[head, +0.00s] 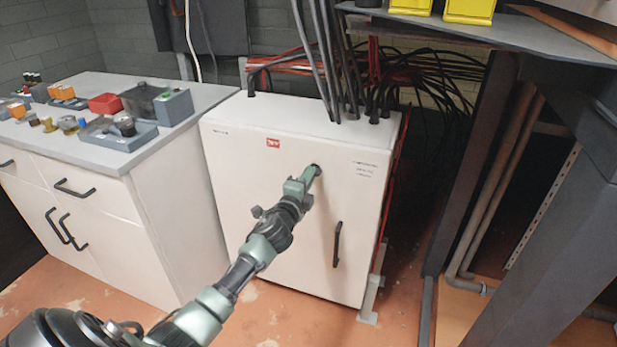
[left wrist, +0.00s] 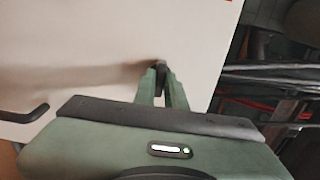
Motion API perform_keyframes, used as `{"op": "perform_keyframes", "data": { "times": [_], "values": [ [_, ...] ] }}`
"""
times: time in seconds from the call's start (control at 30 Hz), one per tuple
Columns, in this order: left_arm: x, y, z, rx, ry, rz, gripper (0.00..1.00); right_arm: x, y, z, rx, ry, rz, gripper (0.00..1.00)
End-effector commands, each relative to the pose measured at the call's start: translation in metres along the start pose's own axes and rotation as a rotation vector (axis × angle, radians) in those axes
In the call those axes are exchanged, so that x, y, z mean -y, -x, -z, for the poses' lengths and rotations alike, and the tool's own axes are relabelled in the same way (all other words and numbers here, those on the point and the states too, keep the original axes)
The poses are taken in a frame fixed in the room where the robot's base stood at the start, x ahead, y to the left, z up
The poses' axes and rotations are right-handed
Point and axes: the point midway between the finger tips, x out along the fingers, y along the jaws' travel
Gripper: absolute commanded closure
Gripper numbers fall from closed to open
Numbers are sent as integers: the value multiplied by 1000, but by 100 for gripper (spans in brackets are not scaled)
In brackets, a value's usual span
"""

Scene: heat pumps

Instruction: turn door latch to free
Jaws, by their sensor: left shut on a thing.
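The door latch (left wrist: 161,66) is a small dark knob on the white front door of the cabinet (head: 240,180). In the head view the latch (head: 316,168) sits near the top right of the door and is partly hidden by my gripper. My left gripper (head: 308,177) reaches it from the lower left. In the left wrist view the green fingers of my left gripper (left wrist: 162,80) are closed around the latch. Which way the latch is turned is too small to tell. The door looks shut. My right gripper is not in view.
A black door handle (head: 337,244) stands upright below the latch. Dark cables (head: 335,70) enter the cabinet top. A white counter (head: 60,140) with small parts stands to the left. A dark metal frame (head: 480,170) stands to the right. The floor in front is open.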

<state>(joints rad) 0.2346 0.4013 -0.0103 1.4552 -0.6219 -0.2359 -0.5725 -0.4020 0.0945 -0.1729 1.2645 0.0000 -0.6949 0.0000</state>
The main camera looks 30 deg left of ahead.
Motion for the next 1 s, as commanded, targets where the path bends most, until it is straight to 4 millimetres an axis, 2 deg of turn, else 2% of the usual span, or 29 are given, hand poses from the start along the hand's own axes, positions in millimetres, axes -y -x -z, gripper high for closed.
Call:
{"op": "perform_keyframes", "data": {
  "times": [0.5, 0.53, 0.6, 1.0],
  "values": [
    [5, -1, 0, -2, 27, 8, 100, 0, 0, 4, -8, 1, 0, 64],
    [5, -1, 0, -2, 27, 8, 85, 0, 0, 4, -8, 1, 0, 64],
    [4, -1, 0, -2, 26, 8, 66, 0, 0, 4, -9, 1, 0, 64],
    [2, 0, 0, -1, 22, 3, 66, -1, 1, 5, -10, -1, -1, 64]
  ]
}}
